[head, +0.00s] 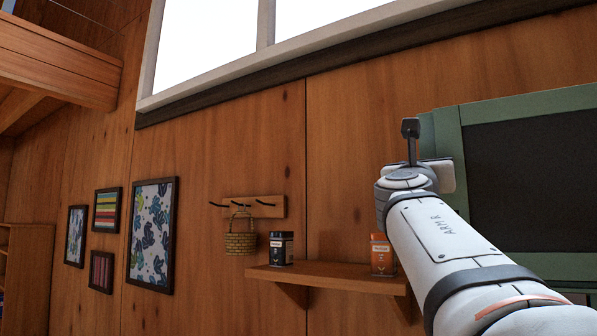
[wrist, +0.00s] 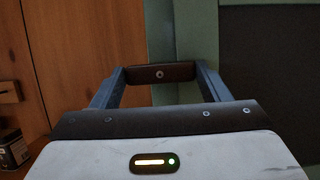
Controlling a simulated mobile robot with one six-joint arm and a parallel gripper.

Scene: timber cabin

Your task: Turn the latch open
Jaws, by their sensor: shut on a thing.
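The latch (wrist: 160,72) is a dark brown bar with a round screw at its middle, lying level across the view between my fingertips in the wrist view. My gripper (wrist: 161,77) is shut on it, one finger at each end. Behind it is the edge of a green frame (wrist: 182,45) around a dark panel (wrist: 270,60), beside the timber wall. In the head view, the green frame (head: 520,107) and dark panel (head: 535,180) stand at the right.
A wooden shelf (head: 330,279) below and left of my arm holds a dark tin (head: 281,248) and an orange tin (head: 382,255). A peg rail (head: 265,206) with a hanging basket (head: 240,240) and framed pictures (head: 152,235) are on the wall further left.

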